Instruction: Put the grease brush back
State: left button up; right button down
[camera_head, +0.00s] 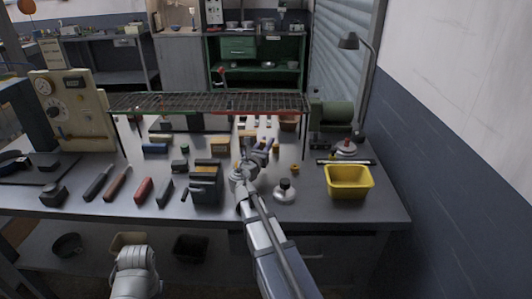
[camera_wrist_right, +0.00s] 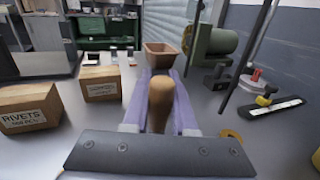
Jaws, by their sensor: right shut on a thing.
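My right gripper (camera_head: 267,146) is over the workbench, right of the middle of the bench top. In the right wrist view my right gripper (camera_wrist_right: 160,105) is shut on a rounded wooden handle (camera_wrist_right: 161,97), which I take to be the grease brush. Its bristle end is hidden. A brown open-topped pot (camera_wrist_right: 160,56) stands beyond the fingers, apart from the handle; it also shows in the head view, under the right end of the wire rack (camera_head: 288,126). Only a link of my left arm shows at the bottom; its gripper is out of view.
A yellow bin (camera_head: 348,181) stands at the right front of the workbench (camera_head: 330,218). A wire rack (camera_head: 205,102) spans the bench above several small items. A green machine (camera_wrist_right: 213,46) stands right of the pot. Cardboard boxes (camera_wrist_right: 100,84) stand to the left.

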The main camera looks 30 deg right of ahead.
pick_arm(q)
jog(key=shift+f+b, duration=0.75)
jog(key=shift+f, duration=0.5)
pick_arm(e)
jog(key=shift+f, duration=1.2)
jog(key=shift+f, duration=0.25)
jog(key=c, duration=0.7)
grip_release()
jog(key=shift+r, duration=0.1)
pick_arm(q)
jog(key=shift+f, duration=0.15)
pick_arm(e)
jog(key=shift+r, duration=0.1)
jog(key=shift+s+a, duration=0.15)
jog(key=shift+s, duration=0.05)
pick_arm(q)
jog(key=shift+r, duration=0.2)
pick_arm(e)
jog(key=v, duration=1.1)
jog(key=shift+s+a, duration=0.15)
jog(key=shift+a, duration=0.1)
